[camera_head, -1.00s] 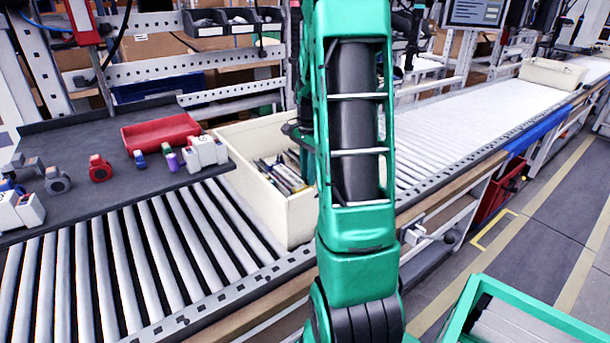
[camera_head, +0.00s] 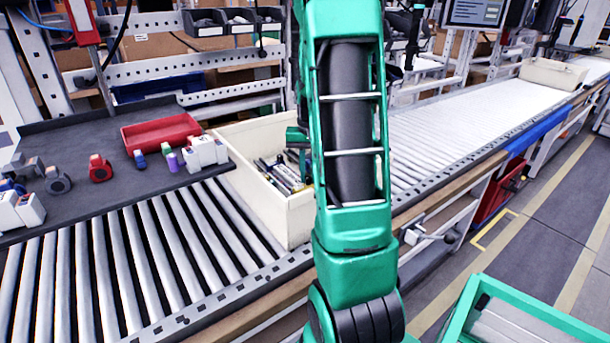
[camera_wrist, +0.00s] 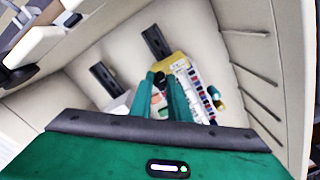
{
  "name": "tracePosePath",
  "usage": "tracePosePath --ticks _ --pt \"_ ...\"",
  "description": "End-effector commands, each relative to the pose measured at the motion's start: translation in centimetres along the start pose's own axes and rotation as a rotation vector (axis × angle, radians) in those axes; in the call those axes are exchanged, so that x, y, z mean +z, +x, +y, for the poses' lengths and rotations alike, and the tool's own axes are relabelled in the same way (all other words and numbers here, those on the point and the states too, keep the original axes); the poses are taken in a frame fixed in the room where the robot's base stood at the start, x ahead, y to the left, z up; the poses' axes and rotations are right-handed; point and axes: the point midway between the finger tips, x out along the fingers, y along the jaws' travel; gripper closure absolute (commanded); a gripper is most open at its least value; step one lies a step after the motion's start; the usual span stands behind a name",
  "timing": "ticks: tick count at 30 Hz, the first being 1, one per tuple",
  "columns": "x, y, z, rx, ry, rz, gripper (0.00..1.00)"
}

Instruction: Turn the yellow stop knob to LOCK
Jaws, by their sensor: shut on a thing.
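I see no clear yellow stop knob and no LOCK mark in either view. My gripper (camera_wrist: 161,82) points down into a cream bin (camera_wrist: 245,55) in the wrist view. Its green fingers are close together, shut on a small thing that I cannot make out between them. A yellow piece (camera_wrist: 178,62), mostly hidden, lies just past the fingertips; I cannot tell whether it is a knob. A white item with coloured marks (camera_wrist: 188,80) is beside the right finger.
The bin stands on a roller conveyor (camera_head: 130,250). To its left a dark mat (camera_head: 100,140) carries a red tray (camera_head: 160,132), several small coloured objects and white boxes. Bin walls surround my gripper. The conveyor at right is mostly clear.

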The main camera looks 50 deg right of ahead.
Motion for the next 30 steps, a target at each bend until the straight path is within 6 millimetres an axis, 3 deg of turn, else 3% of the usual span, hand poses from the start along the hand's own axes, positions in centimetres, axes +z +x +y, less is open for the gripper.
tracePosePath --ticks 18,30 --pt "-0.08 -0.04 -0.1 0.0 -0.529 0.003 1.0" --pt "-0.08 -0.04 -0.12 -0.001 -0.68 0.003 1.0"
